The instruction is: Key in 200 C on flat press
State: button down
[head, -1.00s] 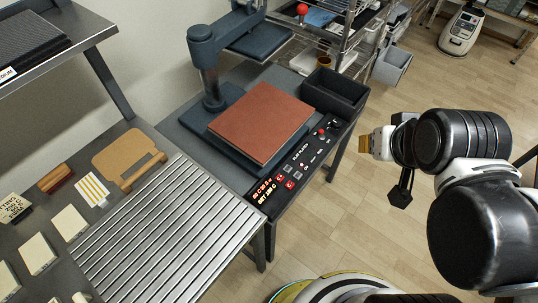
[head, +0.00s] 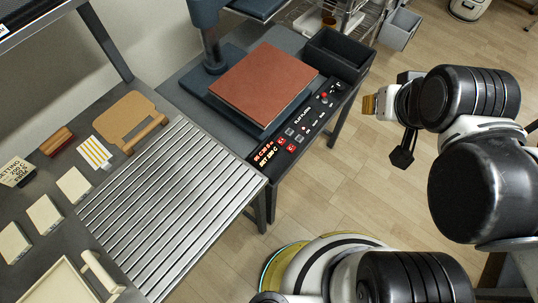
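The flat press stands on a dark table at the top middle, with a reddish-brown square platen (head: 265,84). Its black control panel (head: 303,122) runs along the table's front right edge, with a lit display (head: 266,156), small buttons, red keys and a red knob. The display shows two glowing lines; the lower seems to read a SET value, too small to read surely. My gripper (head: 386,103) is at the right, out over the floor and apart from the panel. Its fingers are seen from the side and partly hidden, so its opening is unclear.
A ribbed metal rack (head: 165,205) lies left of the press. Pale square tiles (head: 45,214), a brown board (head: 130,115) and a note card (head: 17,172) lie on the left bench. A dark bin (head: 337,54) stands right of the platen. The floor (head: 330,190) between my arm and the table is clear.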

aim_at(281, 140)
jog(key=k+l+u, duration=0.1)
jog(key=k+u, duration=0.2)
jog(key=k, duration=0.15)
jog(key=k+u, duration=0.3)
jog(key=k, duration=0.15)
